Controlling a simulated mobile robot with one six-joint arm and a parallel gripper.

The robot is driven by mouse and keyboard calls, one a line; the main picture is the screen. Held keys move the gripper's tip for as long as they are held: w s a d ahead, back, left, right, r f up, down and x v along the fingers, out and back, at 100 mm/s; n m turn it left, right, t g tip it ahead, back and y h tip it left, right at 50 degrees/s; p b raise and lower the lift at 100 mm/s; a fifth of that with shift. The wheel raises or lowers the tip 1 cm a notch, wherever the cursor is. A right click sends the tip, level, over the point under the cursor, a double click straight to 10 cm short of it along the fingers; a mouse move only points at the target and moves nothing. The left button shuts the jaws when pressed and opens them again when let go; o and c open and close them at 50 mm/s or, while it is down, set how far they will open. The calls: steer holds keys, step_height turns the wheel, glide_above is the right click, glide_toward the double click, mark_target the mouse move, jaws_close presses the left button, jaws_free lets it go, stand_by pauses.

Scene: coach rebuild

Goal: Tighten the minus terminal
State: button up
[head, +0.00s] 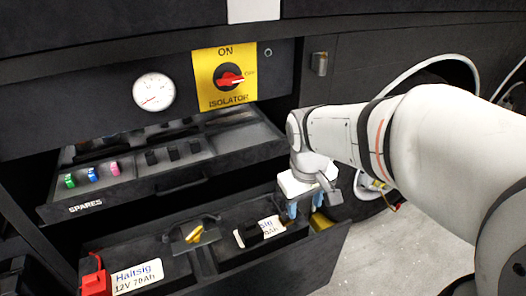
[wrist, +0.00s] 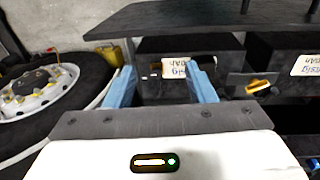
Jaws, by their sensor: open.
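My gripper (head: 303,205) is open, its blue fingers pointing down over the right end of the pulled-out battery drawer (head: 318,262). In the wrist view the gripper (wrist: 160,70) has its fingers apart, with nothing held between them. Beyond them is the right battery, dark with a white label (wrist: 177,69); its label also shows in the head view (head: 270,226), partly covered by a black part (head: 258,233). A yellow knob (head: 195,234) sits between the two batteries. The left battery has a white label (head: 137,277) and a red cap (head: 96,280). I cannot make out a minus mark.
The spares drawer (head: 170,182) stands open above, holding small coloured and black parts. A yellow isolator plate (head: 225,78) with a red switch and a gauge (head: 153,91) are on the panel. A brass-coloured object (head: 320,222) is right of the gripper. A wheel (wrist: 40,95) is at left.

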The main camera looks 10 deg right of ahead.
steer(key=w+a+f+n+g+h, duration=0.1)
steer(key=w+f+n+g, duration=0.1)
steer(key=w+f+n, duration=0.5)
steer(key=n+g+h+b, duration=0.1)
steer(key=n+h+b, duration=0.1)
glide_toward(286, 214)
steer(key=x, duration=0.8)
steer(key=shift+c, duration=0.4)
steer(key=c, duration=0.9)
